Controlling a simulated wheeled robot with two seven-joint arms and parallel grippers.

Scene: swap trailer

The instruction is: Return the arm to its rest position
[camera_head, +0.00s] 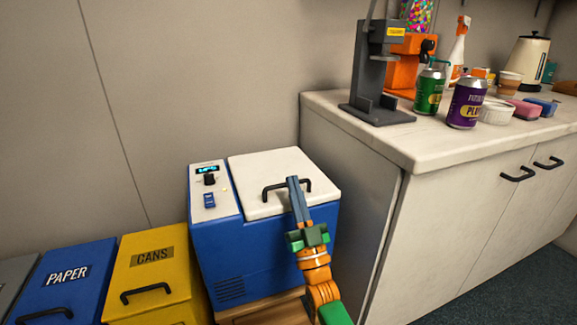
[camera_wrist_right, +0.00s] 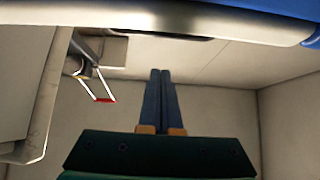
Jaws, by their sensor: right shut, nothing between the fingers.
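My right gripper (camera_head: 293,181) is shut and empty. In the head view its long fingers overlap the black handle (camera_head: 272,190) on the white lid (camera_head: 262,166) of the blue cooler (camera_head: 265,240). I cannot tell whether they touch the handle. In the right wrist view the two fingers (camera_wrist_right: 160,75) lie side by side with nothing between them. The cooler lid is down. My right arm comes in from the bottom, in front of the cooler. My left gripper is not in view.
A white counter (camera_head: 420,142) stands right of the cooler. It holds a grey stand (camera_head: 368,75), a green can (camera_head: 429,92), a purple can (camera_head: 467,102) and a kettle (camera_head: 526,62). A yellow CANS bin (camera_head: 150,240) and blue PAPER bin (camera_head: 68,277) stand left.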

